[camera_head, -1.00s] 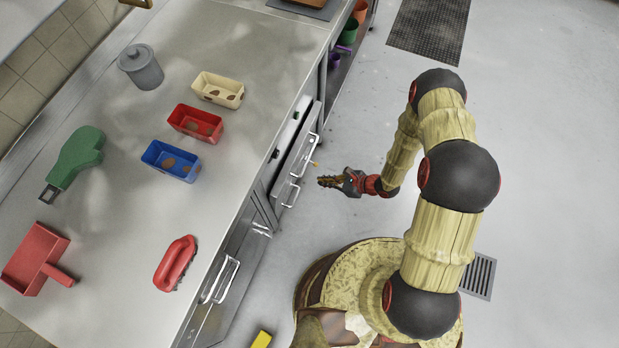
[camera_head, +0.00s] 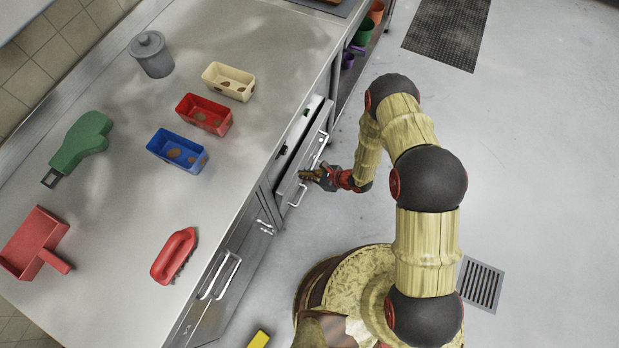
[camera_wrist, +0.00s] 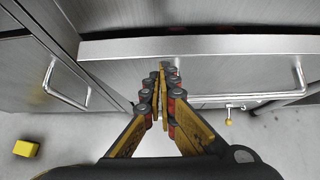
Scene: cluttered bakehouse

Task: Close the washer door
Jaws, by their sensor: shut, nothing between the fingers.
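The washer door (camera_head: 306,157) is a steel front panel in the counter's face, standing partly open and tilted out from it. A dark gap shows behind its top edge. In the wrist view the door's top edge (camera_wrist: 220,45) runs across the picture, with a bar handle (camera_wrist: 255,97) on its front at the right. My gripper (camera_head: 303,175) is shut and empty at the door's outer face. In the wrist view its fingertips (camera_wrist: 164,68) point at the door just below that edge; I cannot tell whether they touch it.
The steel counter (camera_head: 120,235) fills the left, with loaf tins, a canister and a red scoop on it. Closed handled fronts (camera_head: 222,275) stand nearer me. A yellow block (camera_wrist: 26,149) lies on the floor. The floor on the right is clear.

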